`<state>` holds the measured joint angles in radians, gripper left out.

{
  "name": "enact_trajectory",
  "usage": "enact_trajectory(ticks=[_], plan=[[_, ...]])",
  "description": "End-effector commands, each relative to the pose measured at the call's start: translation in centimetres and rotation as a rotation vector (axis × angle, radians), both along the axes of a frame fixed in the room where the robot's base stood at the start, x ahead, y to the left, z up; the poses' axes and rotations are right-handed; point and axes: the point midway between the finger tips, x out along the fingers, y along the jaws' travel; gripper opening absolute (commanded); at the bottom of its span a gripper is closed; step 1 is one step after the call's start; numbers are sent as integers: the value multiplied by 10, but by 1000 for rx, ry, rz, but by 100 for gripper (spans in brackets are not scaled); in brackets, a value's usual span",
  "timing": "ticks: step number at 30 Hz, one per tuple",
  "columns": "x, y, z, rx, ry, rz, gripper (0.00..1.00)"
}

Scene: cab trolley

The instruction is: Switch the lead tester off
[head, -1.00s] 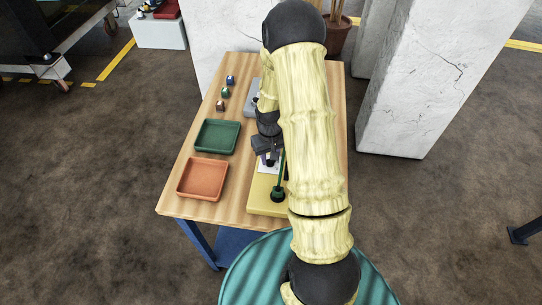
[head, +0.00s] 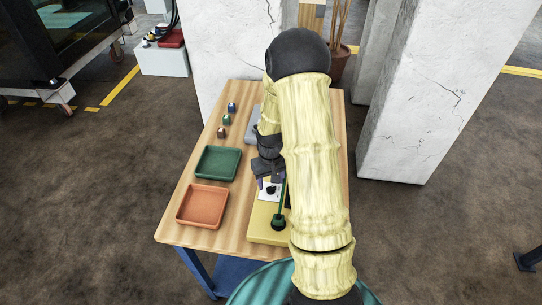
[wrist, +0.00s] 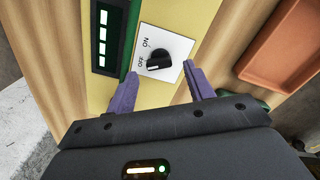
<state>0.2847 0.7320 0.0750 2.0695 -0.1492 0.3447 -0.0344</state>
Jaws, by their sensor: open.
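The lead tester is a yellow box (head: 262,229) at the table's front right. Its white switch plate (wrist: 168,73), marked ON and OFF, carries a black rotary knob (wrist: 157,52). The knob's white mark sits at its lower left, by the OFF label. A strip of lit segments (wrist: 102,34) runs beside the plate. My gripper (wrist: 162,70) is open and empty, with its purple fingers on either side of the plate and apart from the knob. In the head view my gripper (head: 270,183) is over the tester, and my arm hides part of the tester.
A green tray (head: 203,176) and an orange tray (head: 187,222) lie left of the tester on the wooden table (head: 178,209). Several small blocks (head: 227,119) stand farther back. A green and black upright part (head: 279,212) rises close to my gripper. White pillars stand behind and right.

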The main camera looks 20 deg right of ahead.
Motion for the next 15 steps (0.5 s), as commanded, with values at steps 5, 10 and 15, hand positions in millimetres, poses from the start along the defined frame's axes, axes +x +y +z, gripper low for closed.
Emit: enact_trajectory(ticks=[5, 10, 15], plan=[[1, -1, 29, 0, -5, -1, 53], [0, -1, 59, -1, -5, -2, 53], [0, -1, 92, -1, -6, -1, 53]])
